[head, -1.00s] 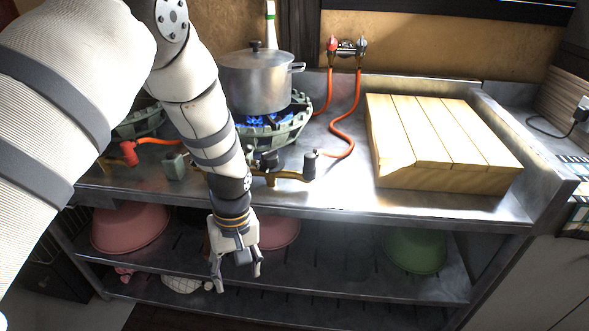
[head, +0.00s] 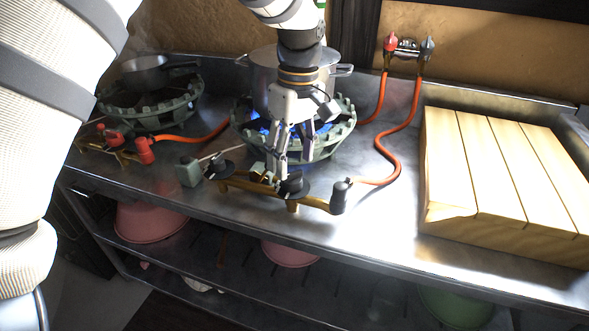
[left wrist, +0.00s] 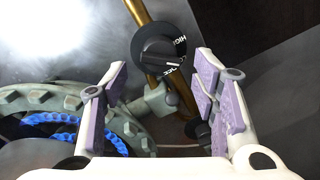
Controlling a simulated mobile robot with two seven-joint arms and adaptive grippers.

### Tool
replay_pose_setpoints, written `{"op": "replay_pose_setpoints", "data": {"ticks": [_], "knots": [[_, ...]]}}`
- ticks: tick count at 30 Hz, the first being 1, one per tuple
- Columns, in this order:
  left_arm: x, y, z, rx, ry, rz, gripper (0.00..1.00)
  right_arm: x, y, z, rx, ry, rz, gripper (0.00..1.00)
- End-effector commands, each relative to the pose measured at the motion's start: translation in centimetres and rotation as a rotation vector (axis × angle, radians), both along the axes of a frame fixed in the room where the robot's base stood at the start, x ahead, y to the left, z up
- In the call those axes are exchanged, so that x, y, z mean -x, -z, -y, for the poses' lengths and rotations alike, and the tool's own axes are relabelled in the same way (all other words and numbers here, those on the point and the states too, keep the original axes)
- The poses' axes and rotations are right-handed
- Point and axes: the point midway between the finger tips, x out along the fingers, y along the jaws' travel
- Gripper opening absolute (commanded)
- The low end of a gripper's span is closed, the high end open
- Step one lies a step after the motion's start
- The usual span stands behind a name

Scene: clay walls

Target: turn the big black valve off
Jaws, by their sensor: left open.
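A black round valve knob (head: 293,186) sits on the brass gas pipe in front of the burner; in the left wrist view this knob (left wrist: 163,50) shows a pointer bar and white lettering, including "HIGH". A second black knob (head: 219,169) sits on the same pipe to its left. My left gripper (head: 294,158) is open, pointing down just above the first knob. In the left wrist view its fingers (left wrist: 160,80) stand apart, with the knob beyond the gap. Whether they touch it I cannot tell. My right gripper is not in view.
Blue flames (left wrist: 50,125) burn in the green burner ring (head: 340,125) under a metal pot (head: 262,75). An orange hose (head: 405,130) runs to wall taps (head: 408,47). A wooden board (head: 500,180) lies on the right. Another burner (head: 150,105) stands at left.

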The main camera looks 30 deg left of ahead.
Motion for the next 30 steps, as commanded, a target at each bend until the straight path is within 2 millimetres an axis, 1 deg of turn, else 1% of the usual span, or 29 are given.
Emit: {"op": "replay_pose_setpoints", "data": {"ticks": [1,3,6,9,15,16,17,18,20,21,22,30], "knots": [[0.1,1.2,0.0,0.000,0.001,-0.004,0.54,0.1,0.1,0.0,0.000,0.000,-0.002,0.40],[0.2,2.4,0.0,0.000,0.001,-0.004,0.54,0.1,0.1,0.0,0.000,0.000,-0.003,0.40],[0.2,3.5,0.0,0.001,0.001,-0.001,0.54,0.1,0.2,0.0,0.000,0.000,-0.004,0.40],[0.2,4.0,-0.1,0.001,0.001,0.002,0.54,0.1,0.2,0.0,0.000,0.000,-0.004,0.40],[0.2,4.0,-0.1,0.000,0.001,0.002,0.54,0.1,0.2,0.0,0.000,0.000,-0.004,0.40],[0.2,4.0,-0.1,0.000,0.001,0.002,0.51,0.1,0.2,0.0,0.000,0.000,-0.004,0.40],[0.2,4.0,-0.1,0.000,0.001,0.002,0.45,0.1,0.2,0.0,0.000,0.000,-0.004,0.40],[0.2,4.0,-0.1,0.000,0.001,0.002,0.36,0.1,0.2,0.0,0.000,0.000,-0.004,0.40],[0.2,4.0,-0.1,0.000,0.001,0.002,0.22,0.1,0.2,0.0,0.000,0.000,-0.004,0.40],[0.2,4.0,-0.1,0.000,0.002,0.002,0.13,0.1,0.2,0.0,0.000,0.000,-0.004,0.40],[0.2,4.0,-0.1,0.000,0.002,0.002,0.08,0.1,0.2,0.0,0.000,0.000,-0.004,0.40],[0.2,3.9,0.0,0.000,0.021,0.004,0.08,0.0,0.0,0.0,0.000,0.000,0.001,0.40]]}}
